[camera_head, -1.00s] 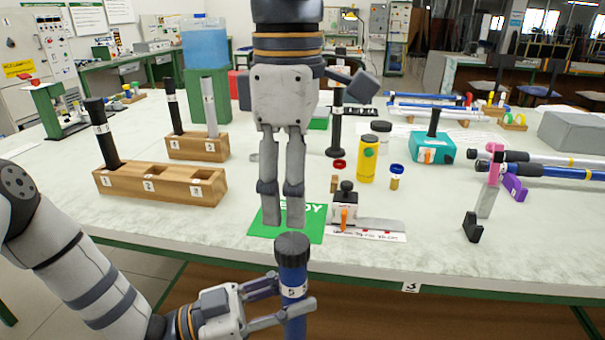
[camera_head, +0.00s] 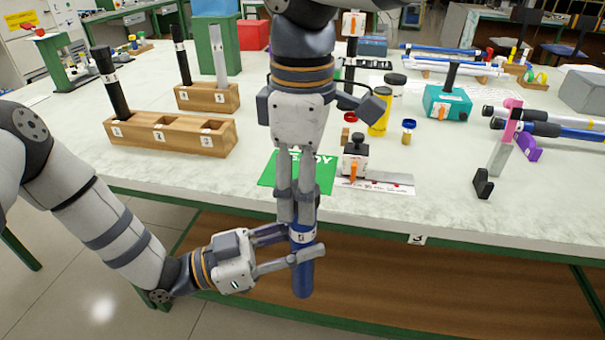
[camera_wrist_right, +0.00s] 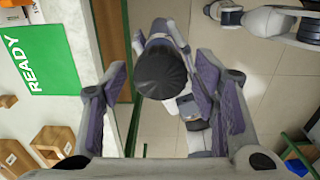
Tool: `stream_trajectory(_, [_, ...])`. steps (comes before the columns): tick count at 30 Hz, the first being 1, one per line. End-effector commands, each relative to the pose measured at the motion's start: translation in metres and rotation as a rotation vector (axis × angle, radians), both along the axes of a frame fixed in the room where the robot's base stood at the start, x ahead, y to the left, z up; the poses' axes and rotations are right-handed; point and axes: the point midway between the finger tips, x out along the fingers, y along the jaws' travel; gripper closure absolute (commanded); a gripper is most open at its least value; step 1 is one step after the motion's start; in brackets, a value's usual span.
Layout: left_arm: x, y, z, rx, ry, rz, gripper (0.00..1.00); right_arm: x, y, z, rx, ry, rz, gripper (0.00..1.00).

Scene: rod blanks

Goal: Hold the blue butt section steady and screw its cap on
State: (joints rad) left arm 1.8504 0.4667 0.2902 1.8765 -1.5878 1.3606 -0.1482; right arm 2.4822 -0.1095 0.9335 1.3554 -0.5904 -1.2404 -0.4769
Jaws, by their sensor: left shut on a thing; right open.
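The blue butt section (camera_head: 303,275) stands upright in front of the table edge. My left gripper (camera_head: 292,246) is shut around its upper part, below its white label. My right gripper (camera_head: 297,208) points straight down at the section's top. It is open, with a finger on each side of the cap and a gap visible in the wrist view (camera_wrist_right: 165,100). How far the cap is screwed on cannot be told.
A green READY mat (camera_head: 268,172) lies at the table's front edge behind my right gripper. A small fixture with an orange lever (camera_head: 355,160) stands right of it. A wooden block (camera_head: 175,147) with slots stands left.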

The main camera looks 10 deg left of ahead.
Motion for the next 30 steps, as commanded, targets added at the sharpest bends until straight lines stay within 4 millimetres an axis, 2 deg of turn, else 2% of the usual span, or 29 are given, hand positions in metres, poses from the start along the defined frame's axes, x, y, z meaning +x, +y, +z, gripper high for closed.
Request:
stream_trajectory(2, [0.0001,-0.0001,0.0005,-0.001,-0.001,0.000,1.00,0.0000,-0.0001,0.0003,0.000,0.000,0.000,0.45])
stream_trajectory(3, [0.0000,-0.0001,0.0005,-0.001,-0.001,0.000,1.00,0.0000,-0.0001,0.0003,0.000,0.000,0.000,0.50])
stream_trajectory(9, [0.0000,-0.0001,0.0005,-0.001,-0.001,0.000,1.00,0.0000,-0.0001,0.0004,0.000,0.000,0.000,0.95])
stream_trajectory(13, [0.0000,-0.0001,0.0005,-0.001,-0.001,0.000,1.00,-0.0001,-0.0001,0.0005,-0.001,0.000,-0.018,0.96])
stream_trajectory(15, [0.0000,-0.0001,0.0005,-0.001,-0.001,0.000,1.00,-0.0002,-0.0005,0.0004,-0.004,-0.001,-0.132,0.96])
stream_trajectory(20, [0.0001,0.0000,0.0006,-0.002,-0.002,0.000,1.00,-0.0003,-0.0003,0.0000,0.000,0.002,-0.138,0.96])
stream_trajectory(21, [0.0001,0.0000,0.0005,-0.001,-0.001,0.000,1.00,-0.0003,-0.0004,0.0000,0.000,0.002,-0.138,0.54])
stream_trajectory(22, [0.0001,0.0000,0.0005,-0.001,-0.001,0.000,1.00,-0.0003,-0.0003,0.0000,0.000,0.002,-0.137,0.47])
stream_trajectory(23, [0.0001,0.0000,0.0005,-0.001,-0.001,0.000,1.00,-0.0003,-0.0003,0.0000,0.000,0.002,-0.137,0.43])
stream_trajectory(30, [0.0001,0.0000,0.0005,-0.001,-0.001,0.000,1.00,-0.0004,-0.0002,0.0001,0.000,0.002,-0.136,0.43])
